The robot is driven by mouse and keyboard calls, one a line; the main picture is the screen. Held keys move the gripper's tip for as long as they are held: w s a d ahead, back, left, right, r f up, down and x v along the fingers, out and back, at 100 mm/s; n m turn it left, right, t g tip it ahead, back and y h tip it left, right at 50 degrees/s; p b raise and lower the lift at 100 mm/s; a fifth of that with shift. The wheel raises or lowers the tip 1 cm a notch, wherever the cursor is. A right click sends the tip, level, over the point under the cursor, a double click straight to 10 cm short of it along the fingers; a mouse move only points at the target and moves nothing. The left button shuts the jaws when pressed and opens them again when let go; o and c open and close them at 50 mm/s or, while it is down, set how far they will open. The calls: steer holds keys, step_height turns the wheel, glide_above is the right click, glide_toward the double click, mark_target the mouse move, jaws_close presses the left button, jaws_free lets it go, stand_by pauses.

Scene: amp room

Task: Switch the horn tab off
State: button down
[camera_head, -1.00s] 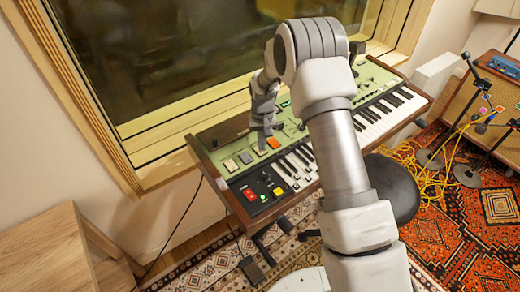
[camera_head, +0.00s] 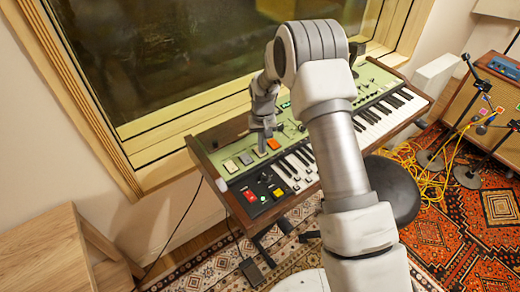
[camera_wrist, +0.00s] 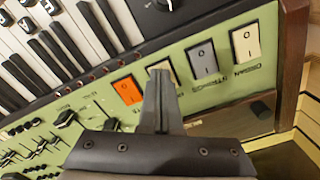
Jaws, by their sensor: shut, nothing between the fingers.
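A row of rocker tabs sits on the green panel of a keyboard (camera_head: 215,150). In the wrist view these are an orange tab (camera_wrist: 127,91), a cream tab (camera_wrist: 155,68) partly behind my fingers, a grey tab (camera_wrist: 203,58) and another cream tab (camera_wrist: 245,42). The end cream tab's label seems to read organ and the grey one's strings, both upside down. The label by the partly covered cream tab is hidden, so I cannot read horn there. My gripper (camera_wrist: 161,74) is shut and empty, its fingertips at this cream tab. I cannot tell whether they touch it. My gripper (camera_head: 264,145) also shows in the head view.
Piano keys (camera_head: 375,118) lie beside the panel, with a dark control section (camera_head: 262,188) at the near left end. A window (camera_head: 180,60) stands behind. A wooden bench (camera_head: 50,250), a dark stool (camera_head: 392,188) and microphone stands (camera_head: 470,120) are nearby.

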steer(key=shift+r+p, duration=1.4)
steer(key=shift+r, duration=1.75)
steer(key=s+d+r+t, duration=0.1)
steer(key=s+d+r, duration=0.15)
steer(key=r, duration=0.55)
steer(key=s+d+r+t, duration=0.1)
steer(key=s+d+r, duration=0.1)
steer(key=s+r, duration=0.35)
steer(key=s+d+r+t, duration=0.1)
steer(key=s+d+r, duration=0.1)
steer(key=r, duration=0.8)
steer(key=s+d+r+t, duration=0.1)
steer(key=s+d+r, duration=0.1)
steer(key=s, duration=0.9)
steer(key=s+d+r+t, duration=0.1)
steer(key=s+d+r, duration=0.2)
steer(key=s, duration=0.8)
steer(key=shift+s+r+m+t, duration=0.15)
steer(key=shift+r+m+t, duration=0.2)
steer(key=shift+r, duration=0.3)
